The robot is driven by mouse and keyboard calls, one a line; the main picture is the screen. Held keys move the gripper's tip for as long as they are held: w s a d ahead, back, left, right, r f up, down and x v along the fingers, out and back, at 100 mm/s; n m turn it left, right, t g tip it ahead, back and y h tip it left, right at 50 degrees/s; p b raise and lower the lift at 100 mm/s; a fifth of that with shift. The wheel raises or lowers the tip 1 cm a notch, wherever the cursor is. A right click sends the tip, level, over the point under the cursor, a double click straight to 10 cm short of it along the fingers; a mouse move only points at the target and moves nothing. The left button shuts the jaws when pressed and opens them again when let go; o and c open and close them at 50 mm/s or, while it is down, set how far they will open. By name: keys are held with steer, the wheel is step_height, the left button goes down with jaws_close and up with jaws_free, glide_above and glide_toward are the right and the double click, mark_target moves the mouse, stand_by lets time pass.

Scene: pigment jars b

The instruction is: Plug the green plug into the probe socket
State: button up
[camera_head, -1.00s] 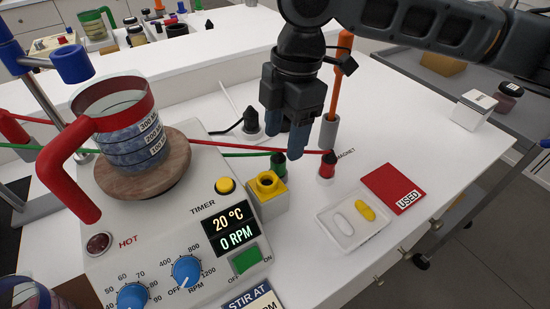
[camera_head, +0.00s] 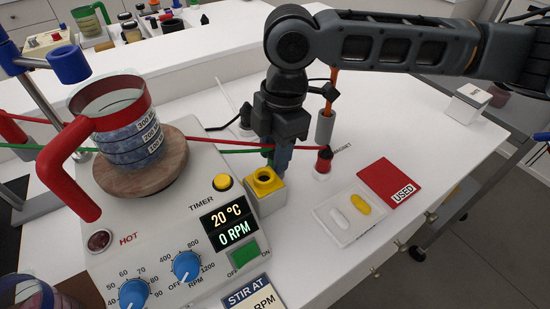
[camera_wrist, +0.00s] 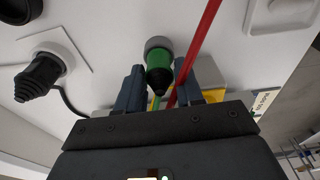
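In the wrist view the green plug (camera_wrist: 160,62), with a black tapered end, stands in a round grey holder. My gripper (camera_wrist: 158,88) is open, with one blue finger on each side of the plug and small gaps between. In the head view my gripper (camera_head: 277,165) points down just behind the yellow-topped socket block (camera_head: 265,182), which has a round hole on top and looks empty. The gripper mostly hides the green plug there. In the wrist view part of the yellow block (camera_wrist: 213,95) shows beyond the right finger.
A red plug (camera_head: 323,160) stands right of my gripper, its red cable passing close by. A black plug (camera_wrist: 38,77) shows in the wrist view. The hotplate (camera_head: 150,220) with a beaker (camera_head: 130,130) is at left. A tray with two capsules (camera_head: 348,217) and a red card (camera_head: 388,185) lie right.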

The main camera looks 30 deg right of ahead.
steer(key=c, duration=0.6)
steer(key=shift+r, duration=0.1)
